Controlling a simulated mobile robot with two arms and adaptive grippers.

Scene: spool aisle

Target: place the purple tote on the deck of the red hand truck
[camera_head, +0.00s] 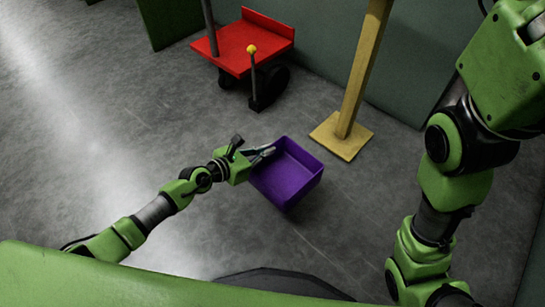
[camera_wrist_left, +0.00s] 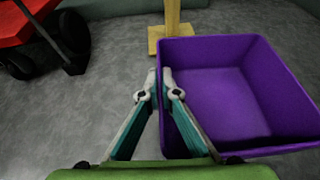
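The purple tote (camera_head: 296,187) is an open, empty box near the middle of the head view. It also fills the right of the left wrist view (camera_wrist_left: 235,90). My left gripper (camera_head: 270,152) is at the tote's left wall. In the left wrist view my left gripper (camera_wrist_left: 162,85) has one finger outside this wall and one inside, closed onto the rim. I cannot tell whether the tote is clear of the floor. The red hand truck's deck (camera_head: 238,50) is bare, beyond the tote to the upper left. My right arm shows at the right; its gripper is out of view.
A yellow post (camera_head: 359,75) on a square base stands just beyond the tote, right of the hand truck. Grey-green panels (camera_head: 330,50) stand behind. The floor at left is clear.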

